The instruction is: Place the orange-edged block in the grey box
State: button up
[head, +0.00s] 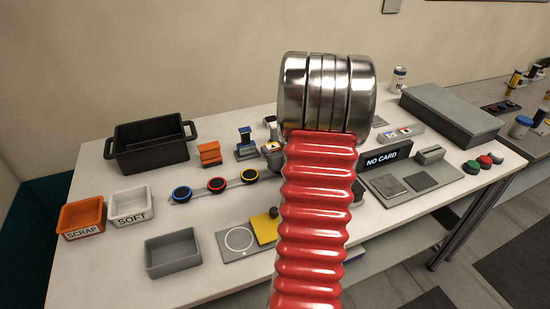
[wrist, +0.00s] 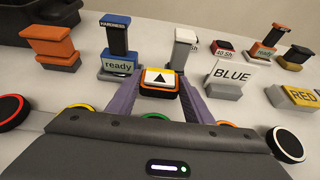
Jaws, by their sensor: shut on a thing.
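The orange-edged block (wrist: 159,79) shows in the wrist view, with a black triangle on its white face and orange and yellow edges. My gripper (wrist: 159,86) is shut on it, one purple finger on each side. In the head view my red arm hides the block and most of the gripper. The grey box (head: 173,254) is an empty open tray at the front left of the table in the head view; the wrist view does not show it.
Left of the grey box stand the orange SCRAP tray (head: 82,217) and white SOFT tray (head: 131,206), with a black crate (head: 151,147) behind. Ringed pucks (head: 217,185) lie between crate and arm. A grey plate (head: 239,241) lies right of the grey box. A blue-topped stand (head: 246,144) is upright farther back.

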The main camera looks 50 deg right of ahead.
jog(key=shift+f, duration=1.8)
jog(key=shift+f, duration=0.1)
jog(key=o, duration=1)
jog(key=shift+o, duration=0.2)
jog(key=shift+s+a+r, duration=0.15)
jog(key=shift+s+r, duration=0.15)
jog(key=shift+s, duration=0.1)
jog(key=v, duration=1.1)
